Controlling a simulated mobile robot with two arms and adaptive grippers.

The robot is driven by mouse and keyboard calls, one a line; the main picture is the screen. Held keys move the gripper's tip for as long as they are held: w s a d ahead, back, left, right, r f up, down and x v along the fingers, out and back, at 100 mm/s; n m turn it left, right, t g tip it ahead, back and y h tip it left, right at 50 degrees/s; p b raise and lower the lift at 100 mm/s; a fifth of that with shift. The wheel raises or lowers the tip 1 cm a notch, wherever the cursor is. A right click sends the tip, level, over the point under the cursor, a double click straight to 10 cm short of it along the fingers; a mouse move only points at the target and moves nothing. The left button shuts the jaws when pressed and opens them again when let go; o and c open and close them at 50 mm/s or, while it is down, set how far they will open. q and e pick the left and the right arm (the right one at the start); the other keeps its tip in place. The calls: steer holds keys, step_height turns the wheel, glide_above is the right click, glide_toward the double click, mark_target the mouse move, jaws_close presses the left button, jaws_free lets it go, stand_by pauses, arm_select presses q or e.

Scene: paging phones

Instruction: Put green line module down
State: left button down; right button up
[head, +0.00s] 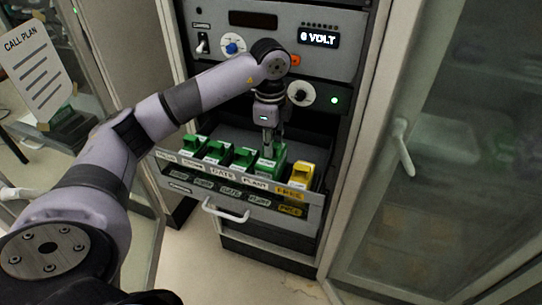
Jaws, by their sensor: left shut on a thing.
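A green line module (269,167) stands in the open rack drawer (225,201), in the slot labelled PLANT. My left gripper (269,143) points down from above and is shut on the top of this module. The gripper hides part of the module, and I cannot tell whether it is fully seated. Several more green modules stand to its left, among them one by the GATE label (242,159). A yellow module (301,176) by the FREE label stands to its right. My right gripper does not show.
A glass door (450,120) stands on the right. A CALL PLAN sheet (34,65) is at upper left.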

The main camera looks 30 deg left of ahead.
arm_select(q)
steer(key=shift+f, duration=0.2)
step_height(320, 180, down, 3)
steer(key=shift+f+p, duration=0.2)
steer(key=shift+p, duration=0.25)
steer(key=shift+f, duration=0.55)
steer(key=c, duration=1.5)
jaws_free()
steer(key=shift+o, duration=0.2)
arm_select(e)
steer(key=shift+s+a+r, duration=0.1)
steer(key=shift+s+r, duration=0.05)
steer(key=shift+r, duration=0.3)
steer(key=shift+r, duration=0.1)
